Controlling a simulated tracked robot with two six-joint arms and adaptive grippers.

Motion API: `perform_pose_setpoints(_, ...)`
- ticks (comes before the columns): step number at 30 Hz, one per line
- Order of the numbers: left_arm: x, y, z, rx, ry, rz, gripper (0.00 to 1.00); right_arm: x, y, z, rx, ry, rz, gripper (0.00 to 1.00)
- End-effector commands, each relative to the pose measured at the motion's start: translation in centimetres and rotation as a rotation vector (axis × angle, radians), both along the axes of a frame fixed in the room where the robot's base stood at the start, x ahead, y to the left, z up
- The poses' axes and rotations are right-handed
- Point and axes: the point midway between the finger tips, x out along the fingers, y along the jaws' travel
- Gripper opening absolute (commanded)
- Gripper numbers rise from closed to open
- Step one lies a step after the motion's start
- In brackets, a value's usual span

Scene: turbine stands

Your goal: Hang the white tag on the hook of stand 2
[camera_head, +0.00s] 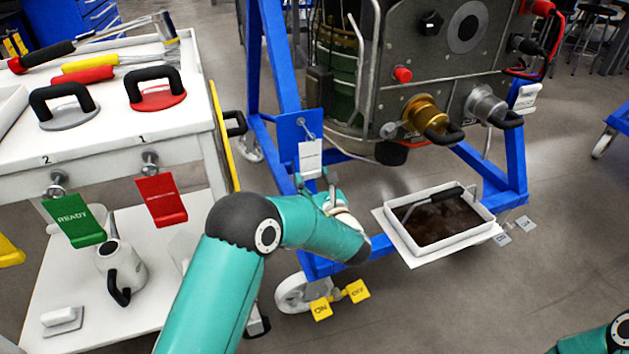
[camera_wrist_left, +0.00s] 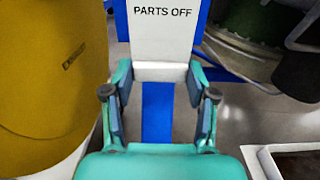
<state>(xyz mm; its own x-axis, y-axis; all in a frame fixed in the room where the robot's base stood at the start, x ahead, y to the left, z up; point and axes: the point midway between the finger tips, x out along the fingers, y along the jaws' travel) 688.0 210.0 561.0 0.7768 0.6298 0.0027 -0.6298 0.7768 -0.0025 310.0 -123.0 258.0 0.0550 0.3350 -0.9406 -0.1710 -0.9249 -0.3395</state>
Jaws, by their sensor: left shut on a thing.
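The white tag (camera_head: 310,158) is upright in front of a blue plate (camera_head: 288,130) on the blue stand (camera_head: 272,60). In the left wrist view the tag (camera_wrist_left: 165,30) reads "PARTS OFF". My left gripper (camera_head: 326,190) is shut on the tag's lower edge, with one finger on each side. A small metal hook (camera_head: 304,124) on the plate is just above the tag's top edge. I cannot tell whether the tag's top touches the hook. No stand number is readable. My right gripper is out of view.
Engine parts hang over the stand to the right of the tag. A white tray (camera_head: 400,207) of dark liquid sits low on the stand. A white cart (camera_head: 110,150) with suction handles, a green tag (camera_head: 75,220) and a red tag (camera_head: 161,200) stands left.

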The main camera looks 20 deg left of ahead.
Motion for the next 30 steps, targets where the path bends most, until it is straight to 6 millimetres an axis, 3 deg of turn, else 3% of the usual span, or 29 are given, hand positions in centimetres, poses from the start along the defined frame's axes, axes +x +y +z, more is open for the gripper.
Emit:
perform_pose_setpoints(2, 0.0, 0.03, 0.01, -0.001, 0.001, 0.0, 0.0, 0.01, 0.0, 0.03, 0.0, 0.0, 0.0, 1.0)
perform_pose_setpoints(3, 0.0, 0.03, 0.01, -0.001, 0.001, 0.0, 0.59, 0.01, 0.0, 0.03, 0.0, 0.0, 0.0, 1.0)
perform_pose_setpoints(8, -0.01, 0.04, 0.0, -0.001, 0.001, 0.001, 0.85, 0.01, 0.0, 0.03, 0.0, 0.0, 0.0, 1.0)
perform_pose_setpoints(15, -0.02, 0.06, -0.01, -0.001, 0.001, 0.001, 0.86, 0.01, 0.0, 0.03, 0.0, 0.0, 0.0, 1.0)
perform_pose_setpoints(17, -0.03, 0.07, -0.03, -0.001, 0.001, 0.001, 0.95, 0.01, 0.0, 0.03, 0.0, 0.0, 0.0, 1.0)
perform_pose_setpoints(30, -0.33, -0.23, -0.04, -0.001, 0.001, 0.0, 0.95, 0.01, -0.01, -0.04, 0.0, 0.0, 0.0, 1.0)
